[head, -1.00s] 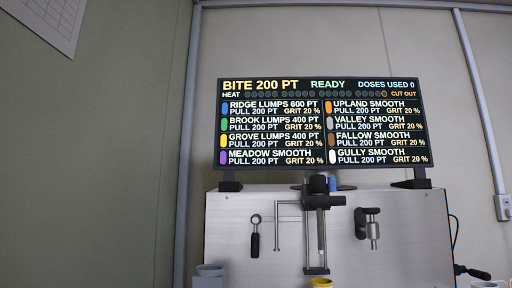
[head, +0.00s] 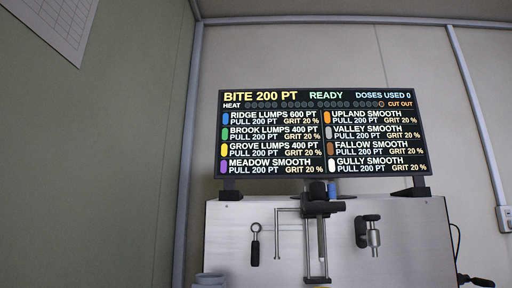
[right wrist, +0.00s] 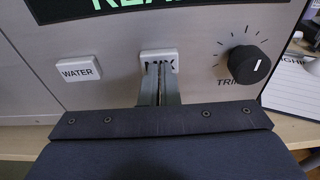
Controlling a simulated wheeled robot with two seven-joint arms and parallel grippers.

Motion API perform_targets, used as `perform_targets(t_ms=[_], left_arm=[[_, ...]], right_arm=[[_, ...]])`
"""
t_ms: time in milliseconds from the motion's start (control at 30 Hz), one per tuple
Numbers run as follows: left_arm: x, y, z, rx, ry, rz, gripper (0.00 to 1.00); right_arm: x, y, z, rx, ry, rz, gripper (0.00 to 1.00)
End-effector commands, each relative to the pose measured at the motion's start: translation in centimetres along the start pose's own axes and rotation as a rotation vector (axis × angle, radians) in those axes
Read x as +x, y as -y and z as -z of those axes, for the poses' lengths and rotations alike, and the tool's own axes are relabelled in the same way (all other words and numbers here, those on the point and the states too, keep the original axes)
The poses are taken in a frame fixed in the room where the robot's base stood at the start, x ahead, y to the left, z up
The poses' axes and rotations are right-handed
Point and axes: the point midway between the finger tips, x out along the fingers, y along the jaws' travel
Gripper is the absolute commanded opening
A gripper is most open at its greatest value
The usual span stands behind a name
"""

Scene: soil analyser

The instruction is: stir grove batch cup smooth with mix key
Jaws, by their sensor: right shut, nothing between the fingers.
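The white MIX key (right wrist: 160,54) is on the front panel in the right wrist view. My right gripper (right wrist: 159,70) is shut and empty, and its fingertips cover the lower middle of the key's label. I cannot tell whether they touch the key. The screen (head: 322,135) in the head view reads READY and BITE 200 PT. Its yellow-marked grove line (head: 265,148) reads LUMPS 400 PT. The grove batch cup is not in view now. My left gripper is not in view.
A WATER key (right wrist: 79,70) is left of the MIX key, and a black TRIM knob (right wrist: 249,64) is to its right. A paper sheet (right wrist: 299,98) lies at the far right. A stirrer frame (head: 318,235) and a portafilter-like tool (head: 255,245) are on the metal panel.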

Motion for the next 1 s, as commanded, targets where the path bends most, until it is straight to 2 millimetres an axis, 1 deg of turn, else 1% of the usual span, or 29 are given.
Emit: perform_targets(t_ms=[333, 400, 467, 600, 700, 800, 1000], left_arm=[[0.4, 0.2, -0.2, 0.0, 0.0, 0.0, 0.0], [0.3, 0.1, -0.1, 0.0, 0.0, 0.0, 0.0], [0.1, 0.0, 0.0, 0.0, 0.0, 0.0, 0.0], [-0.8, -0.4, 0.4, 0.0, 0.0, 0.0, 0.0], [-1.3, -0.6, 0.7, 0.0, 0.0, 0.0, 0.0], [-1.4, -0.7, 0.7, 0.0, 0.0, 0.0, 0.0], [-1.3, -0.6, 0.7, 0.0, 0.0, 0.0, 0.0]], right_arm=[[1.2, 0.0, -0.1, -0.001, -0.001, 0.0, 0.02], [1.1, 0.0, -0.2, -0.001, 0.0, 0.001, 0.02], [0.5, 0.1, -0.2, 0.0, 0.0, 0.001, 0.02], [-1.8, 0.0, -0.1, 0.0, 0.002, 0.001, 0.02], [-3.2, 0.1, 0.1, 0.001, 0.001, 0.001, 0.02], [-3.8, 0.0, 0.4, 0.0, 0.001, 0.0, 0.02], [-3.8, 0.0, 0.6, 0.0, 0.0, 0.0, 0.02]])
